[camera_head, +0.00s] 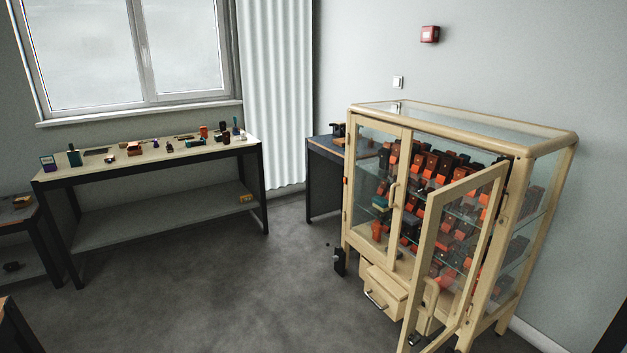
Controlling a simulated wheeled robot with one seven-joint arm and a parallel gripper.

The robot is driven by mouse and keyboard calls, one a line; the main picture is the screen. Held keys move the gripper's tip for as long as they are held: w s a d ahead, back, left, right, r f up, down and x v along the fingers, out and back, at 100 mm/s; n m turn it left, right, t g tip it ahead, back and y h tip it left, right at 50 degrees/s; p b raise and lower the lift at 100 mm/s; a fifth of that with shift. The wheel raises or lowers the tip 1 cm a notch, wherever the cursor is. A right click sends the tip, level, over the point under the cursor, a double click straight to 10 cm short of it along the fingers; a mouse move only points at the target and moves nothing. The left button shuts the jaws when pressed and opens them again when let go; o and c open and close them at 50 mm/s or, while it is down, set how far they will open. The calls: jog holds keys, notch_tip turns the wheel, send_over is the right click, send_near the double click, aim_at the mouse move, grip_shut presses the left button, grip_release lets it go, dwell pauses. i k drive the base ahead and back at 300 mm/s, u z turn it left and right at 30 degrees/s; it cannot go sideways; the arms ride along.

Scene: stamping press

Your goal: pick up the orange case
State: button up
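Several orange things are in view, and I cannot tell for sure which is the orange case. A small upright orange thing (203,132) stands near the back of the long table at the left. An orange block with a dark top (135,149) lies nearer the middle of that table. Many orange and dark pieces (430,165) fill the shelves of the glass cabinet (560,143) at the right, partly hidden by its frame and door. My gripper is not in view.
The cabinet's right door (435,222) stands open into the room, and a lower drawer (380,292) sticks out. The long table (75,186) stands under the window with several small items on it. A dark table (322,190) is beside the cabinet. The middle floor (215,275) is clear.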

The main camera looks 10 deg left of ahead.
aim_at(204, 131)
jog(key=u, duration=0.55)
jog(key=i, duration=1.2)
jog(key=u, duration=1.15)
jog(key=i, duration=3.55)
jog(key=z, duration=0.6)
jog(key=i, duration=1.1)
jog(key=z, duration=0.35)
